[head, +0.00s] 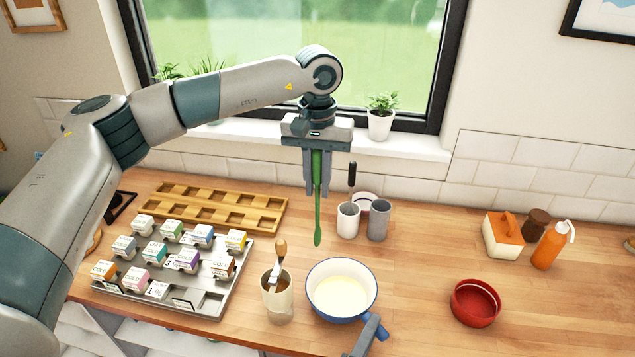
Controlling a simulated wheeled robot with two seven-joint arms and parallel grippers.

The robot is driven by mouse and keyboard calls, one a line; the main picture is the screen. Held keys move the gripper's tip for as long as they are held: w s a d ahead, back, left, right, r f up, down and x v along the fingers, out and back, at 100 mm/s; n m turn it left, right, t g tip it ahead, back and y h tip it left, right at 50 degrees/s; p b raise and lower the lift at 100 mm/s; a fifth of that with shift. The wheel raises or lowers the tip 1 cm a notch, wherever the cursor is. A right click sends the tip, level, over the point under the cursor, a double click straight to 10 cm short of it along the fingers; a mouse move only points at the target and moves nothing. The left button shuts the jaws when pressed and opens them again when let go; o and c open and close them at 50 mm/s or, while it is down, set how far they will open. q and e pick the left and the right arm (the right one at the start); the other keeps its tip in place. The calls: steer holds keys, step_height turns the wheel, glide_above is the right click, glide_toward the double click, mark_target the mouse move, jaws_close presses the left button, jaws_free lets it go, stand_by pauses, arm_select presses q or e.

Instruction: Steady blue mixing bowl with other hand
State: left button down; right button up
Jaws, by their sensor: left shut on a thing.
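My left gripper (317,188) points down above the counter, shut on a long green utensil (318,215). The utensil hangs upright, its tip in the air behind and left of the bowl. The blue mixing bowl (312,299) stands on the counter, blue outside with a pale inside, and holds a creamy mixture (341,297). A grey piece (366,337) beside that part, cut by the bottom edge, seems to be my right gripper.
A beige canister (277,305) with a wooden-handled tool stands close left of the bowl. A tray (205,306) of small labelled boxes is further left. Cups (378,220) stand behind. A red bowl (475,303) is at right, with clear counter between.

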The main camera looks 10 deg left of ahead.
steer(key=v, duration=0.6)
steer(key=shift+s, duration=0.25)
steer(key=shift+a, duration=0.15)
